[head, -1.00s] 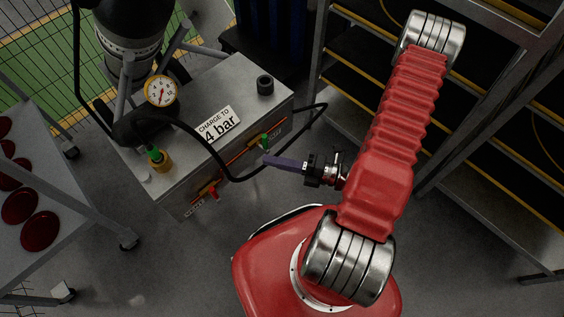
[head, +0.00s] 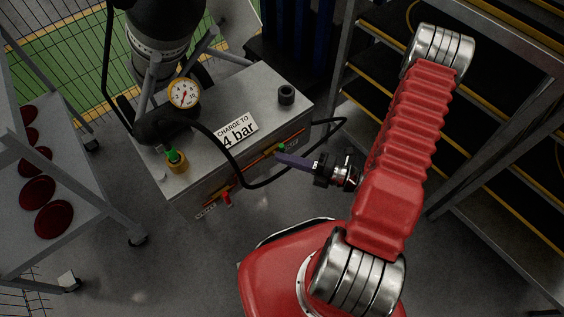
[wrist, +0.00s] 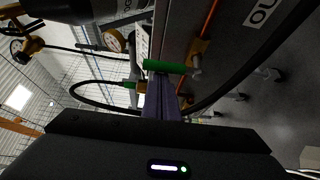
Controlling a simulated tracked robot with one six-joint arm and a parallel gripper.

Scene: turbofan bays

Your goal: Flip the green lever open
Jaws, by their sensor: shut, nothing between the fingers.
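The green lever (head: 281,147) is on the front face of the grey metal box (head: 200,178), towards its right end; the fingers partly hide it in the head view. In the wrist view the green lever (wrist: 165,66) lies crosswise just beyond my fingertips, joined at its right to a brass valve body (wrist: 197,53). My gripper (head: 279,157) has purple fingers, shut and empty, with the tips close beside the lever. The gripper also shows in the wrist view (wrist: 160,92). I cannot tell whether the tips touch the lever.
A red lever (head: 227,198) sits lower left on the same face. A black hose (head: 243,182) loops in front of the box. A green-topped brass fitting (head: 174,160), a gauge (head: 184,93) and a "4 bar" sign (head: 237,131) are on top. A shelf rack (head: 450,185) stands right.

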